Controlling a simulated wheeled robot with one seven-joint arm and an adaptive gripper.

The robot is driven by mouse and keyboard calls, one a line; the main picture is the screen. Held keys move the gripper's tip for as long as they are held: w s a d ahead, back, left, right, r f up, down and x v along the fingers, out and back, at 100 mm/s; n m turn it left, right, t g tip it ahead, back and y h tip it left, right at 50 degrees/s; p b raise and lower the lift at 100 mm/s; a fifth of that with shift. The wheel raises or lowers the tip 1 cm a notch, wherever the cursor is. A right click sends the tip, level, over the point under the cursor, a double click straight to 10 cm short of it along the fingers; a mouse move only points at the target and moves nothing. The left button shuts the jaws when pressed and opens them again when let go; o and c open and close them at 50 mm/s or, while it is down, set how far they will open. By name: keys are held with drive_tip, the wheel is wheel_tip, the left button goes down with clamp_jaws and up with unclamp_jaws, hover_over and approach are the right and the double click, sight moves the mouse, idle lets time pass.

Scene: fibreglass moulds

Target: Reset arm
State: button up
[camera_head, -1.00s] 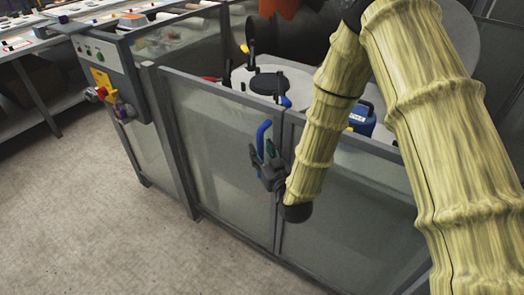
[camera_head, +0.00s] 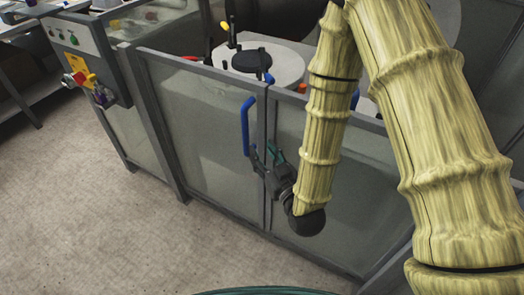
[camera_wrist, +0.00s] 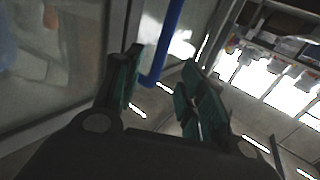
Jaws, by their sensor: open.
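My gripper (camera_head: 266,160) is in front of the grey-framed glass doors of an enclosure, at the end of my yellow-sleeved arm. It is open and appears empty. In the wrist view my gripper (camera_wrist: 160,82) shows two green-padded fingers spread apart. A blue door handle (camera_head: 246,126) stands upright just above and left of the fingers in the head view. In the wrist view the blue handle (camera_wrist: 165,42) appears beyond the fingertips, near the left finger. I cannot tell whether it touches that finger.
The glass door (camera_head: 198,130) is close to the gripper. A control box (camera_head: 82,60) with a yellow-and-red switch is at the upper left. The floor (camera_head: 90,220) at left is clear.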

idle(0.3)
drive_tip(key=s+d+f+m+g+h, duration=0.1)
drive_tip(key=s+d+f+g, duration=0.2)
drive_tip(key=f, duration=0.4)
drive_tip(key=s+d+f+g+h+p, duration=0.1)
drive_tip(key=s+d+f+g+h, duration=0.1)
drive_tip(key=s+d+f, duration=0.3)
drive_tip(key=s+d+f+m+g+h, duration=0.1)
drive_tip(key=s+f+g, duration=0.15)
drive_tip(key=f, duration=0.55)
drive_tip(key=s+d+f+m+g+h, duration=0.1)
drive_tip(key=s+d+f+g, duration=0.2)
drive_tip(key=s, duration=0.4)
drive_tip(key=s+d+f+m+g+h+p, duration=0.1)
drive_tip(key=s+d+f+g, duration=0.2)
drive_tip(key=s, duration=0.4)
drive_tip(key=s+d+f+m+g+h, duration=0.1)
drive_tip(key=s+d+f+g, duration=0.2)
drive_tip(key=s, duration=0.4)
drive_tip(key=shift+d+f, duration=0.25)
drive_tip(key=shift+d, duration=0.15)
